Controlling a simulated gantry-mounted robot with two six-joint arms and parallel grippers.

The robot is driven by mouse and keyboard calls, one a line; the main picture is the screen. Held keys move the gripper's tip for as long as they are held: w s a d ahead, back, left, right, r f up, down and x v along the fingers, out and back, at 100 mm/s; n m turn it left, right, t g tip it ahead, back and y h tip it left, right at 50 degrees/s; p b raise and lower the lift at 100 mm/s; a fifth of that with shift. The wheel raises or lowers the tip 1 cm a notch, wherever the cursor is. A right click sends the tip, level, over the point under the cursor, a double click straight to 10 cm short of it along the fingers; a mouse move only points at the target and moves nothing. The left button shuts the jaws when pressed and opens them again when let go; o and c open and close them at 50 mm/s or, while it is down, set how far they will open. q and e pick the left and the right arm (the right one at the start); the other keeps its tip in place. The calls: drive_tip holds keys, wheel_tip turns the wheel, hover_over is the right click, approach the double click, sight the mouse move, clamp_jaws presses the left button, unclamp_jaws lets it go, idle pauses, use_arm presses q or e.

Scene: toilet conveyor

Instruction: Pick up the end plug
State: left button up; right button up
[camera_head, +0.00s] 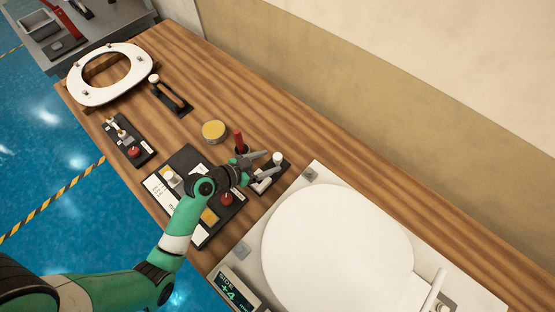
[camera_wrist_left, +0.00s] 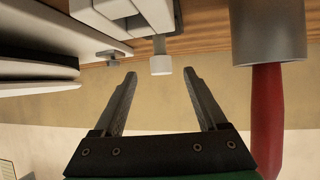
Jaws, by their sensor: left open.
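A small white-capped plug (camera_head: 278,158) stands at the far end of a dark holder (camera_head: 285,178) on the wooden bench. I take it for the end plug. In the left wrist view a white cap on a grey stem (camera_wrist_left: 160,65) shows beyond the fingertips, roughly centred between them. My left gripper (camera_head: 264,170) is open beside the holder, and it also shows open in the left wrist view (camera_wrist_left: 160,76). No contact with the cap is visible. Light-coloured parts lie close to the fingers, partly hidden in the head view. My right gripper is out of view.
A red-handled tool (camera_head: 239,140) in a grey cup stands close to the gripper; its red handle (camera_wrist_left: 267,115) shows too. A white toilet lid (camera_head: 335,240) lies on the right. A yellow-topped tin (camera_head: 213,130) and black tray (camera_head: 186,165) are near. A toilet seat (camera_head: 76,88) lies far left.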

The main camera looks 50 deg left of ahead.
sight(275, 158)
use_arm(q)
drive_tip(key=b+x, duration=0.1)
drive_tip(key=x, duration=0.4)
drive_tip(key=shift+w+r, duration=0.1)
clamp_jaws()
